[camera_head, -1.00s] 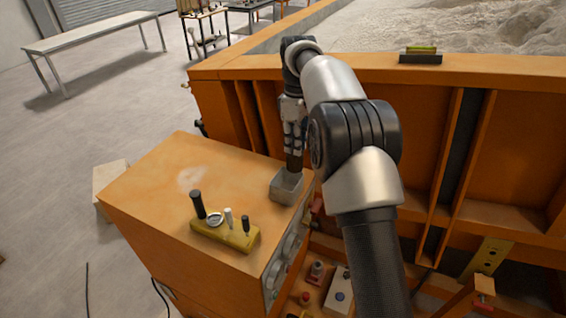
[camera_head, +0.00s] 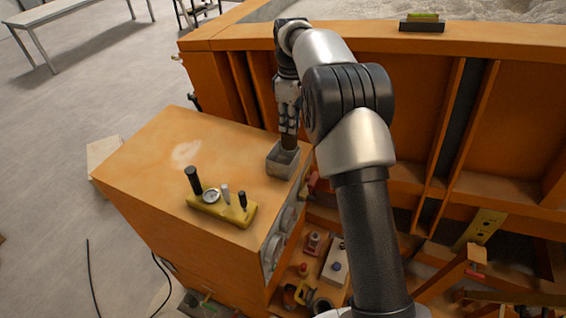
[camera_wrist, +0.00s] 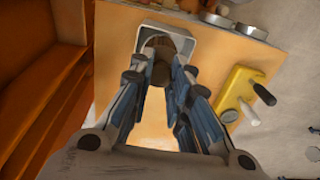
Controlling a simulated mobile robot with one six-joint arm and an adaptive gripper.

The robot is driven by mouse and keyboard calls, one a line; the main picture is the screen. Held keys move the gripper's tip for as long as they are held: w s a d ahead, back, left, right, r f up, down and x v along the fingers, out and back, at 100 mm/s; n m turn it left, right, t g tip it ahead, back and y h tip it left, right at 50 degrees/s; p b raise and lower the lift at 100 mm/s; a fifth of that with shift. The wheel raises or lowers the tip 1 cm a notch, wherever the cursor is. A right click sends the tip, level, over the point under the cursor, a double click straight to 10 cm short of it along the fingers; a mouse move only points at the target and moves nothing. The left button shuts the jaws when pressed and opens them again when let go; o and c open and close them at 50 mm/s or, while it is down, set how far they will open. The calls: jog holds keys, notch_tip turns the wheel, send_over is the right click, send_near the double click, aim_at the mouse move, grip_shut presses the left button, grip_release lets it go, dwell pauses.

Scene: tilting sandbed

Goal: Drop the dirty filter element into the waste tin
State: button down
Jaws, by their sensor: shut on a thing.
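The dirty filter element (camera_head: 289,142) is a dark brown cylinder held upright. My gripper (camera_head: 288,127) is shut on it, pointing down over the waste tin. In the wrist view the filter element (camera_wrist: 162,70) sits between the fingertips (camera_wrist: 160,78), with its far end inside the outline of the tin's rim. The waste tin (camera_head: 281,167) is a small grey open box on the orange cabinet top, near its right edge; its pale rim also shows in the wrist view (camera_wrist: 207,48). Whether the filter's lower end touches the tin floor cannot be told.
A yellow block (camera_head: 222,209) with a dial and upright pegs stands on the cabinet top (camera_head: 190,140), left of the tin. The orange sandbed wall (camera_head: 420,120) rises behind and to the right. Round metal fittings (camera_head: 284,228) show on the cabinet's side.

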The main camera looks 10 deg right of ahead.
jog(key=c, duration=1.4)
grip_release()
jog(key=shift+r, duration=6.05)
